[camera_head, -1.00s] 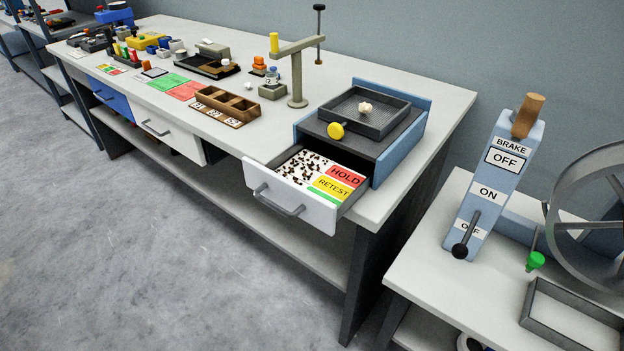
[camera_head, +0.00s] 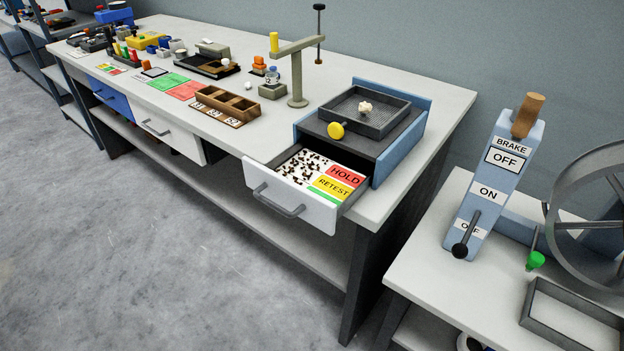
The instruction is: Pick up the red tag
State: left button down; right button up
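A red tag (camera_head: 345,175) marked HOLD lies in the open white-fronted drawer (camera_head: 287,208) of the bench, at its right rear. A yellow tag (camera_head: 331,187) marked RETEST lies just in front of it, and a green tag (camera_head: 322,196) shows partly behind the drawer front. A black-and-white speckled patch (camera_head: 303,165) fills the drawer's left side. Neither of my grippers shows in the head view.
The brake panel (camera_head: 497,180) and wheel are at right. The floor in front is clear.

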aim_at(131, 52)
jog(key=k, duration=0.45)
jog(key=u, duration=0.95)
jog(key=i, duration=0.6)
jog(key=u, duration=1.3)
jog(key=i, duration=2.3)
jog(key=z, duration=1)
jog(key=i, duration=1.45)
jog(key=z, duration=1.35)
